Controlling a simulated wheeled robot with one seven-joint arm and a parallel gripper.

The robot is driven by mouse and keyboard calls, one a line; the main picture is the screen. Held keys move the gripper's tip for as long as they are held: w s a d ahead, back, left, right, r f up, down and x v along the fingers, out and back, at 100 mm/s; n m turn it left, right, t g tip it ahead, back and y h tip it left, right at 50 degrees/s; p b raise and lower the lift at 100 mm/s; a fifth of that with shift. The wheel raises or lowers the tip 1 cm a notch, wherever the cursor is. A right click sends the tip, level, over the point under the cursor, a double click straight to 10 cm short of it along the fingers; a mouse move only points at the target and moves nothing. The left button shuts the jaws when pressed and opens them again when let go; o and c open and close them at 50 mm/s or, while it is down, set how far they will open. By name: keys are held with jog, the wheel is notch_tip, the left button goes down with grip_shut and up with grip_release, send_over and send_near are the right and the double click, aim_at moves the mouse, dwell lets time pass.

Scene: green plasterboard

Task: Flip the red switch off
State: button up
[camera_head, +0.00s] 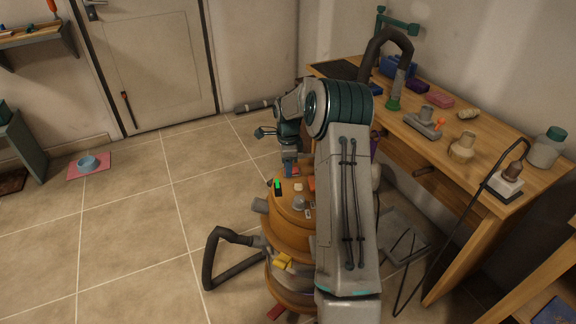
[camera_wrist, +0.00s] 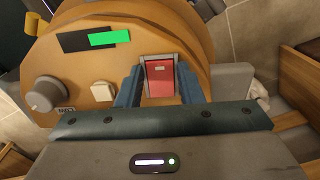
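The red switch (camera_wrist: 160,80) is a red rocker in a grey frame on the side of a round orange-brown machine (camera_wrist: 115,20). In the wrist view my gripper (camera_wrist: 159,74) is open, with one blue finger on each side of the switch. Whether the fingers touch the switch or its frame cannot be told.
Beside the switch are a white button (camera_wrist: 103,92), a grey knob (camera_wrist: 46,94) and a green display (camera_wrist: 109,37). A dark hose (camera_head: 222,262) curves out at the machine's left. A wooden workbench (camera_head: 480,190) stands at right. The tiled floor at left is mostly clear.

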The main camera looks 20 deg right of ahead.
jog(key=c, duration=0.5)
jog(key=shift+s+d+r+y+p, duration=0.1)
jog(key=shift+d+r+y+p, duration=0.15)
jog(key=shift+y+p, duration=0.55)
jog(key=shift+d+f+t+y+p, duration=0.15)
jog(key=shift+t+y+p, duration=0.2)
jog(key=shift+y, duration=0.25)
jog(key=o, duration=1)
jog(key=p+v, duration=0.2)
jog(key=v, duration=1.2)
jog(key=shift+s+f, duration=0.1)
jog(key=shift+s, duration=0.05)
